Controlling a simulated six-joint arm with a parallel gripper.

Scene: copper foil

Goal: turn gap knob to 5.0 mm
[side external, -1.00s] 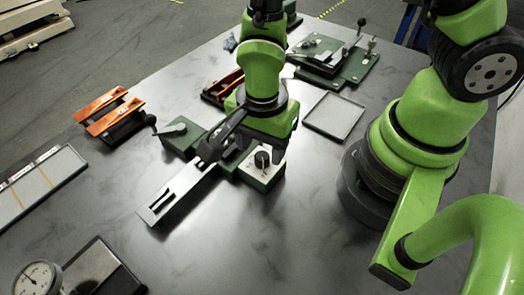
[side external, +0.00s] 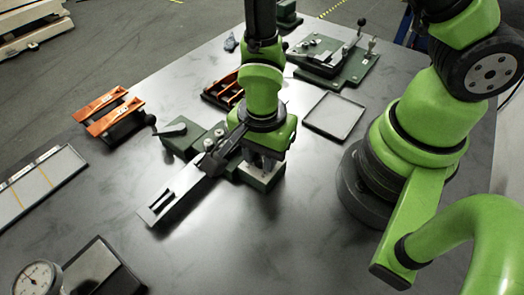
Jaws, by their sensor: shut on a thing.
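The gap knob's green block (side external: 259,180) sits on the table under my wrist. The knob and its white dial face are mostly hidden behind my gripper, so the setting cannot be read. My gripper (side external: 264,167) points down at the block, with its fingers shut on the knob. The green device (side external: 180,137) beside the block carries a long metal slide (side external: 175,195) that reaches toward the lower left.
Orange-railed stands (side external: 110,112) are at the left, and an orange rack (side external: 222,90) is behind my wrist. A green fixture with levers (side external: 345,65) and a shallow tray (side external: 334,115) stand at the back right. A dial gauge (side external: 38,279) is front left. The front middle table is bare.

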